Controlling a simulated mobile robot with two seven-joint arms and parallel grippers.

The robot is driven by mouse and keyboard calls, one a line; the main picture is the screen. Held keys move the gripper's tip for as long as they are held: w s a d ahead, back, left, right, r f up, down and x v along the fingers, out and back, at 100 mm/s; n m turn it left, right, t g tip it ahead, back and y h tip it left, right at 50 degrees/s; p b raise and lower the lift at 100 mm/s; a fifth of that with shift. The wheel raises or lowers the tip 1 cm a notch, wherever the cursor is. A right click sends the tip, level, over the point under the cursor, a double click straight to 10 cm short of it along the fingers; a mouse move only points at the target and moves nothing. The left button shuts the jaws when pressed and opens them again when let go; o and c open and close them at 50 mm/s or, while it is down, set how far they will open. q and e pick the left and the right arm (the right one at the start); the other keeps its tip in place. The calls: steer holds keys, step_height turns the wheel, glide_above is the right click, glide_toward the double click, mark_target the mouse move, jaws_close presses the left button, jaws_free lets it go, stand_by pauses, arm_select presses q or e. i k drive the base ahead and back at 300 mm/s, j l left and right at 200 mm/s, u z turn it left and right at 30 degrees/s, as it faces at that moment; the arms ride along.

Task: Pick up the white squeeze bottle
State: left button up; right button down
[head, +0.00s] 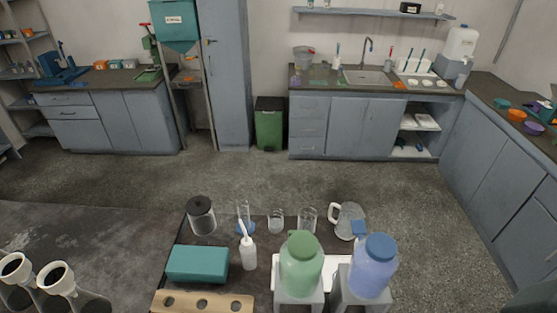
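The white squeeze bottle (248,252) stands upright on the dark bench in front of me, its slim nozzle pointing up and tilted slightly left. It stands just right of a teal box (198,264) and left of a green-capped jar (301,264). A clear glass with a blue base (244,218) is right behind its nozzle. Nothing holds the bottle. Neither of my grippers shows in the head view.
A blue jar (374,266) stands on a grey stand at right. Behind are a dark lidded jar (201,215), small beakers (276,221) and a clear jug (347,220). A holed wooden rack (203,303) lies in front. White-rimmed vessels (55,279) stand at far left.

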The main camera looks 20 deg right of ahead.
mark_target(248, 253)
steer(key=z, duration=0.15)
steer(key=u, duration=1.65)
steer(key=i+l+z, duration=0.15)
steer(key=i+z, duration=0.2)
steer(key=z, duration=0.15)
steer(key=i+z, duration=0.35)
steer(key=z, duration=0.15)
steer(key=i+z, duration=0.35)
steer(key=z, duration=0.15)
steer(key=i+j+z, duration=0.25)
steer(key=z, duration=0.25)
steer(key=i+j+z, duration=0.3)
steer(key=z, duration=0.2)
steer(key=i+j+z, duration=0.2)
steer(key=j+z, duration=0.3)
steer(key=i+j+z, duration=0.1)
steer(key=j+z, duration=0.95)
